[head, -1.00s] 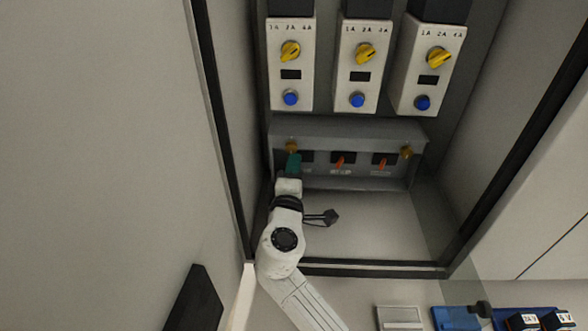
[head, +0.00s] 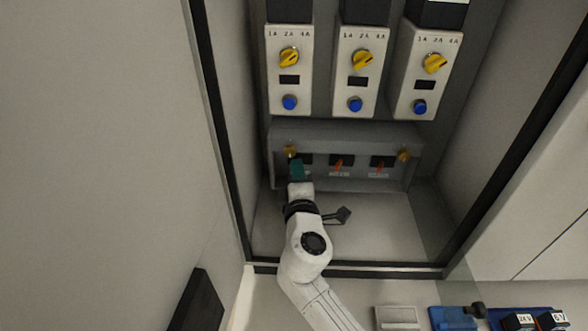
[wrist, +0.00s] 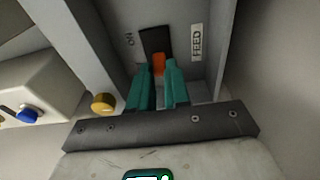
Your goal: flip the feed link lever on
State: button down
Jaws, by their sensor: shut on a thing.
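The feed link lever (wrist: 158,63) is a small orange handle on a black plate (wrist: 154,40) in the wrist view. A FEED label (wrist: 196,42) is on its right and an ON mark (wrist: 130,41) on its left. My gripper (wrist: 159,72) has its teal fingers on either side of the lever, shut on it. In the head view my gripper (head: 297,168) is at the leftmost switch of the low grey panel (head: 350,138) and hides that lever. I cannot tell which position the lever is in.
Two other orange levers (head: 338,164) (head: 380,166) sit to the right on the same panel. Brass knobs (head: 290,151) (head: 404,155) flank the row. Three white boxes with yellow dials (head: 289,57) and blue buttons hang above. Cabinet walls close in on both sides.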

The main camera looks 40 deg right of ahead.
jog(key=shift+s+d+n+t+y+p, duration=0.2)
jog(key=shift+n+t+y+p, duration=0.35)
jog(key=shift+y, duration=0.25)
jog(key=shift+s+d+n+t+y+p, duration=0.2)
jog(key=shift+n+t+y+p, duration=0.25)
jog(key=shift+n+y+p, duration=0.3)
jog(key=shift+s+d+n+t+y+p, duration=0.1)
jog(key=shift+d+n+t+y+p, duration=0.15)
jog(key=shift+y+p, duration=0.35)
jog(key=shift+s+d+n+t+y+p, duration=0.15)
jog(key=shift+n+y+p, duration=0.25)
jog(key=shift+p, duration=0.3)
jog(key=shift+a+n+y+p, duration=0.1)
jog(key=shift+n+y+p, duration=0.25)
jog(key=shift+y+p, duration=0.45)
jog(key=n+y+p, duration=0.1)
jog(key=p, duration=0.2)
jog(key=d+n+t+y+p, duration=0.1)
jog(key=p, duration=0.2)
jog(key=shift+s+r+y, duration=0.15)
jog(key=shift+s+y, duration=0.05)
jog(key=shift+y, duration=0.15)
jog(key=y+p, duration=0.1)
jog(key=n+y+p, duration=0.1)
jog(key=p, duration=0.1)
jog(key=shift+s+d+n+y+p, duration=0.1)
jog(key=shift+d+n+y+p, duration=0.2)
jog(key=shift+d, duration=0.1)
jog(key=shift+f, duration=0.25)
